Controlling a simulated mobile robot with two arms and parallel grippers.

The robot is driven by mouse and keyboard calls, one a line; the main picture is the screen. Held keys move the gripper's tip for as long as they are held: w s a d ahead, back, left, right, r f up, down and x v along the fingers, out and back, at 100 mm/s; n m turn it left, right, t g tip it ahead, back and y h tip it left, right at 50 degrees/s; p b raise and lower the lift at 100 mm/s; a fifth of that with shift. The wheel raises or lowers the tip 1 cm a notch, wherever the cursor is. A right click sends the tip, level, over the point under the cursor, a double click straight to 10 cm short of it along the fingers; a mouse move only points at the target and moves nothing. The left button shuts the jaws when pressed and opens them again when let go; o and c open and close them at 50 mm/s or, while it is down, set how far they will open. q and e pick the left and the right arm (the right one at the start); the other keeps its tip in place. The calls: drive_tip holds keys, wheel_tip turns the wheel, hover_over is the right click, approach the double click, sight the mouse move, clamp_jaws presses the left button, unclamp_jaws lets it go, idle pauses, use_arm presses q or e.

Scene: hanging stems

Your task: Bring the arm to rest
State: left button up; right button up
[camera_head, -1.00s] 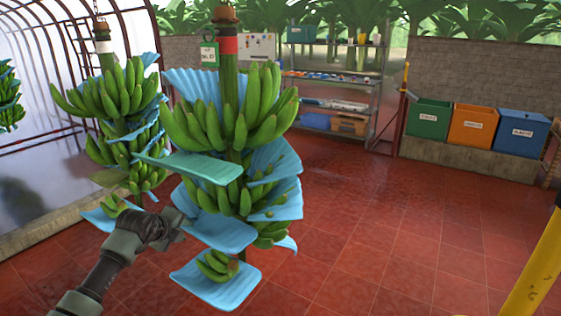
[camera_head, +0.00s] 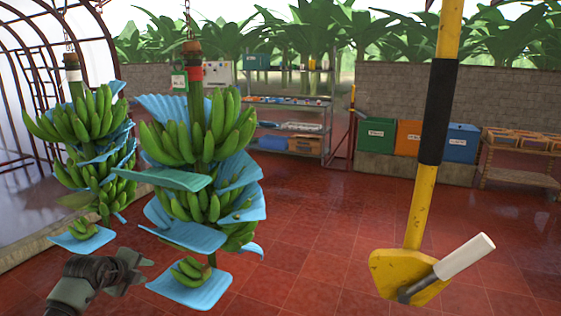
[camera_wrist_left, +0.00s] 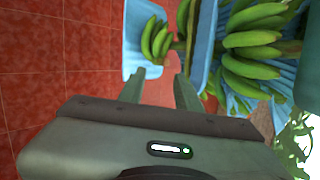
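My left gripper (camera_head: 128,268) is low at the left in the head view, just left of the lowest blue sheet under the nearer banana stem (camera_head: 208,130). In the left wrist view its two fingers (camera_wrist_left: 160,88) stand apart with only red floor between them, so it is open and empty. A blue sheet with a small green hand of bananas (camera_wrist_left: 155,38) lies beyond the fingertips. The fingers look apart from the fruit. My right gripper is not in view.
A second banana stem (camera_head: 92,125) hangs to the left. A yellow post (camera_head: 425,190) with a black sleeve and white handle (camera_head: 465,257) stands at the right. Green (camera_head: 376,136), orange (camera_head: 408,138) and blue bins (camera_head: 462,143) line the back wall. Red floor (camera_head: 310,220) between is clear.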

use_arm(q)
drive_tip(key=s+d+f+n+h, duration=0.1)
drive_tip(key=s+d+f+h, duration=0.2)
drive_tip(key=d+f, duration=0.45)
drive_tip(key=s+d+f+n+h, duration=0.25)
drive_tip(key=d+f, duration=0.25)
drive_tip(key=f, duration=0.5)
drive_tip(key=s+f+n+t+y, duration=0.1)
drive_tip(key=s+f+n+y, duration=0.1)
drive_tip(key=s+f+n, duration=0.7)
drive_tip(key=s+f+n+g+y, duration=0.2)
drive_tip(key=s+f+n+g, duration=0.1)
drive_tip(key=s+f, duration=1.15)
drive_tip(key=s+f+n+g+y, duration=0.25)
drive_tip(key=s+f, duration=0.85)
drive_tip(key=s, duration=0.7)
drive_tip(key=s+d+f+n+g, duration=0.1)
drive_tip(key=s+g, duration=0.1)
drive_tip(key=s, duration=0.6)
drive_tip(key=s+d+f+n+g, duration=0.1)
drive_tip(key=s+d+f+g, duration=0.1)
drive_tip(key=s, duration=0.6)
drive_tip(key=shift+s+f, duration=0.2)
drive_tip(key=shift+s, duration=0.1)
